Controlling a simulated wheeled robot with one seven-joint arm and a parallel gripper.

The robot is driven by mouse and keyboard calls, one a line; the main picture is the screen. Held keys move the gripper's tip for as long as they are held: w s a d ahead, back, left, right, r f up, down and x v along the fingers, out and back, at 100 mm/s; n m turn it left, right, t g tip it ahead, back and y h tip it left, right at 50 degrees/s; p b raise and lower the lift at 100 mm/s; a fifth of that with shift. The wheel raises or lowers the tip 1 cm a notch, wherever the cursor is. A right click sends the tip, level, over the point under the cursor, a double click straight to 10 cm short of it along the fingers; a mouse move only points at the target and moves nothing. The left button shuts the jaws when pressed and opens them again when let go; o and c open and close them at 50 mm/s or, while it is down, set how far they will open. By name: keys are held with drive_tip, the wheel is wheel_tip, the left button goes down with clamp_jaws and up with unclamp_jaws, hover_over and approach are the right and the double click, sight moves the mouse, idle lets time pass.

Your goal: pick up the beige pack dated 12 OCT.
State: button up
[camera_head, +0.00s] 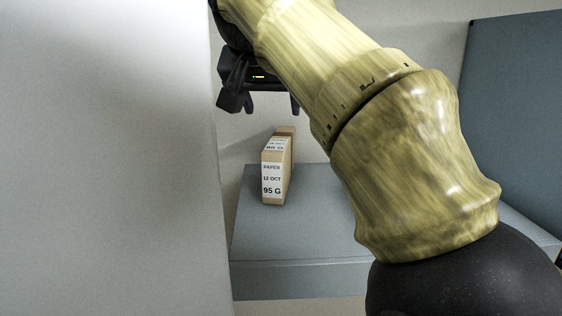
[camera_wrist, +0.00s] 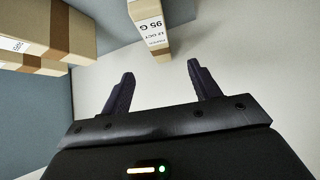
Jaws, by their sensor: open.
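The beige pack (camera_head: 277,170) stands upright on a blue-grey surface (camera_head: 310,228) in the head view. Its white labels read PAPER, 12 OCT and 95 G. In the wrist view the same pack (camera_wrist: 148,22) shows at the top, cut off by the frame edge, with 95 G and 12 OCT on its label. My gripper (camera_wrist: 160,78) is open and empty, its two dark fingers spread apart. The pack lies beyond the fingertips and apart from them. In the head view my gripper (camera_head: 272,104) hangs above the pack, partly hidden by my arm.
Larger brown cartons (camera_wrist: 55,27) with white labels show at the upper left of the wrist view. A pale wall (camera_head: 105,160) fills the left of the head view. A blue-grey panel (camera_head: 515,100) stands at the right. Bare surface lies around the pack.

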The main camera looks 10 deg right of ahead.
sight(280, 138)
drive_tip(key=p+x, duration=0.1)
drive_tip(key=x, duration=0.6)
drive_tip(key=shift+a+f, duration=0.1)
drive_tip(key=shift+f, duration=0.1)
drive_tip(key=shift+s, duration=0.1)
drive_tip(key=shift+w+d+f+p, duration=0.35)
drive_tip(key=shift+w+p, duration=0.1)
drive_tip(key=shift+p, duration=0.15)
drive_tip(key=p+x, duration=0.1)
drive_tip(key=x, duration=0.2)
drive_tip(key=shift+w+d+p, duration=0.15)
drive_tip(key=shift+p, duration=0.2)
drive_tip(key=shift+w+f, duration=0.3)
drive_tip(key=shift+f, duration=0.1)
drive_tip(key=shift+s, duration=0.1)
